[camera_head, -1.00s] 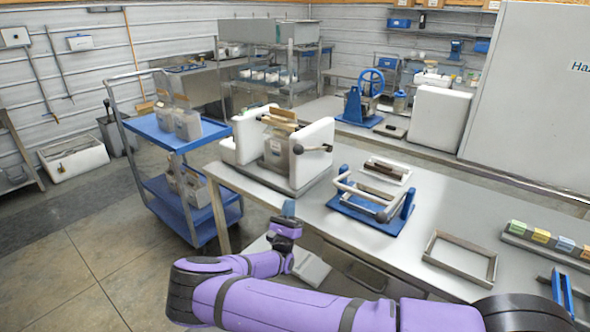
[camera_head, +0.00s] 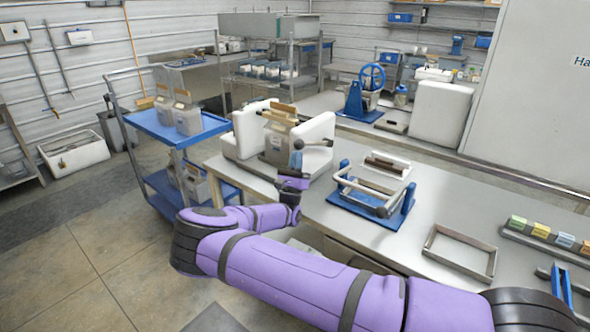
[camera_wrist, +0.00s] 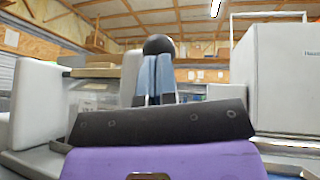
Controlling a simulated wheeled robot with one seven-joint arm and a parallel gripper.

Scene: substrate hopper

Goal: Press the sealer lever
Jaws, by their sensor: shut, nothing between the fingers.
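The sealer (camera_head: 243,132) stands on the near left end of the steel bench, with two white blocks. A bag (camera_head: 276,152) with a tan top edge stands between them. Its lever (camera_head: 315,143) is a thin rod on the near side with a dark round knob (camera_head: 298,143). My gripper (camera_head: 295,162) is shut and empty, pointing up just below the knob. In the wrist view, the blue-grey fingertips (camera_wrist: 155,78) are together and the black knob (camera_wrist: 158,45) shows right beyond them. I cannot tell whether they touch. The rod is hidden in the wrist view.
A blue-based frame with a white handle (camera_head: 349,188) stands to the right on the bench (camera_head: 420,215), close to my gripper. A metal tray frame (camera_head: 460,251) lies further right. A blue cart (camera_head: 150,125) with bags stands at the left.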

